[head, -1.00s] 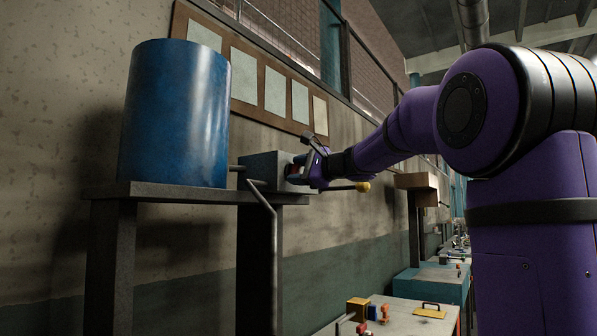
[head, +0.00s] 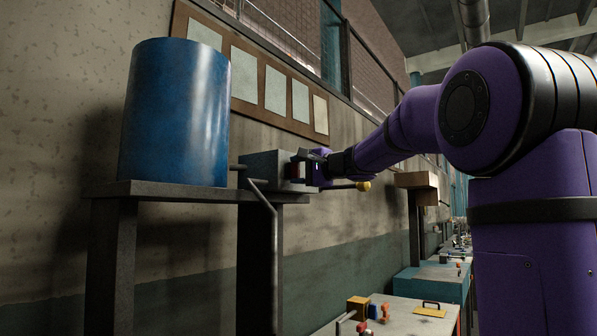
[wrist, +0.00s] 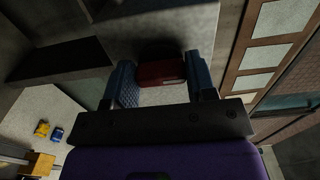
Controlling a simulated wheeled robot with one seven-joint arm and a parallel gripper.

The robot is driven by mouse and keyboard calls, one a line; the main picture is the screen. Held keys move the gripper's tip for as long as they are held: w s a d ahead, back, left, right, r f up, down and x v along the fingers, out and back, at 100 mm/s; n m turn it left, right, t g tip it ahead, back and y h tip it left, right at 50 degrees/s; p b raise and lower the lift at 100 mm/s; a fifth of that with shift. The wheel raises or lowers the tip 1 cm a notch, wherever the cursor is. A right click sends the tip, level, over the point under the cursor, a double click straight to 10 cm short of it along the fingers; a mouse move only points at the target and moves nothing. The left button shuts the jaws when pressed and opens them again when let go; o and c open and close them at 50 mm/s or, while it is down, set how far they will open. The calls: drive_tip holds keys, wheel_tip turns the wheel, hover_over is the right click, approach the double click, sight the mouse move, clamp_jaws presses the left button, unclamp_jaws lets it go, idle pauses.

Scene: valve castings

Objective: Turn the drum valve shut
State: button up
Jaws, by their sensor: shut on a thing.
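The blue drum (head: 175,115) stands upright on a dark metal stand (head: 165,192). A grey valve block (head: 262,168) sits to its right, joined to it by a short pipe. My gripper (head: 305,170) is at the block's right face. It is shut on the red valve handle (head: 293,168), which is mostly hidden in the head view. In the wrist view the red handle (wrist: 162,72) lies between the blue fingertips of my gripper (wrist: 161,78).
A rod with a yellow end (head: 363,187) sticks out just below my gripper. A bent pipe (head: 272,225) runs down from the block. A low bench (head: 400,318) with small coloured parts stands at lower right. A board with papers (head: 260,75) hangs behind.

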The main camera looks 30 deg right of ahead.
drive_tip(key=shift+f, duration=0.1)
drive_tip(key=o, duration=0.9)
drive_tip(key=shift+o, duration=0.2)
drive_tip(key=v, duration=1)
drive_tip(key=shift+s, duration=0.4)
drive_tip(key=shift+d, duration=0.15)
